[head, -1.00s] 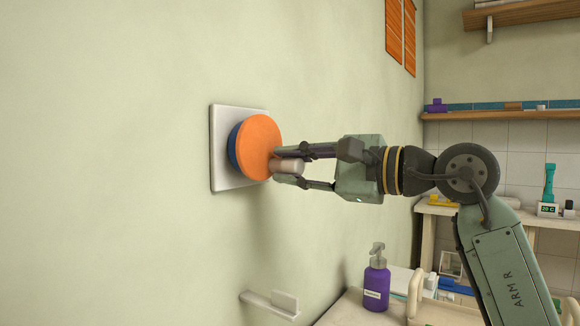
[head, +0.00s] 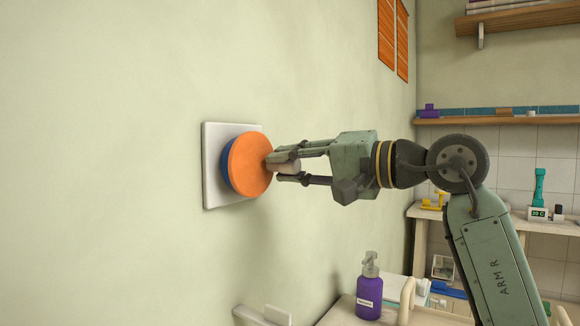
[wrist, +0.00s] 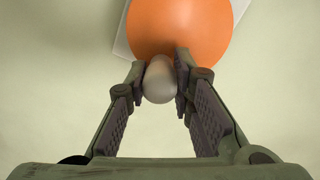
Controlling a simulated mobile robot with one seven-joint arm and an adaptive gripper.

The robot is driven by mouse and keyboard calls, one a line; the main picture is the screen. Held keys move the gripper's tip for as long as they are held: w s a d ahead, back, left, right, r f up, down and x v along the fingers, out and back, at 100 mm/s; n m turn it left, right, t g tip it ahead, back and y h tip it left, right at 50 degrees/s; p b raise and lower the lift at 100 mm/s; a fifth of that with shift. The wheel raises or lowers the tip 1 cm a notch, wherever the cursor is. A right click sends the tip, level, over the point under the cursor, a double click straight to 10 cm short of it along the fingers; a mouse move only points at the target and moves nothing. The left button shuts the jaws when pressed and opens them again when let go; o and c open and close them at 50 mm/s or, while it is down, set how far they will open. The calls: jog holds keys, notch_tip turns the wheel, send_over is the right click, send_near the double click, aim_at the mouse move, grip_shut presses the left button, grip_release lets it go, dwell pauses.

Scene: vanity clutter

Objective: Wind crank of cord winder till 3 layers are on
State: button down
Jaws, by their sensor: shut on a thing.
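The cord winder is on the wall at centre left in the head view. It has a white square backplate (head: 213,187), a blue part (head: 227,165) behind, and an orange disc (head: 250,164) in front. Its crank knob (head: 290,166) is pale and sticks out at the disc's right edge. My gripper (head: 284,167) is shut on the knob. In the wrist view the knob (wrist: 159,82) sits between both fingertips, below the orange disc (wrist: 180,30). The cord and its layers cannot be made out; the disc hides most of the blue part.
A small pale wall ledge (head: 262,316) is below the winder. A purple pump bottle (head: 369,292) stands on the counter at lower right. Wooden shelves (head: 500,121) line the far wall. The wall around the winder is bare.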

jog(key=shift+r+n, duration=0.15)
jog(key=shift+n, duration=0.25)
jog(key=c, duration=1.4)
grip_release()
jog(key=shift+o, duration=0.2)
jog(key=v, duration=1.2)
jog(key=shift+s, duration=0.1)
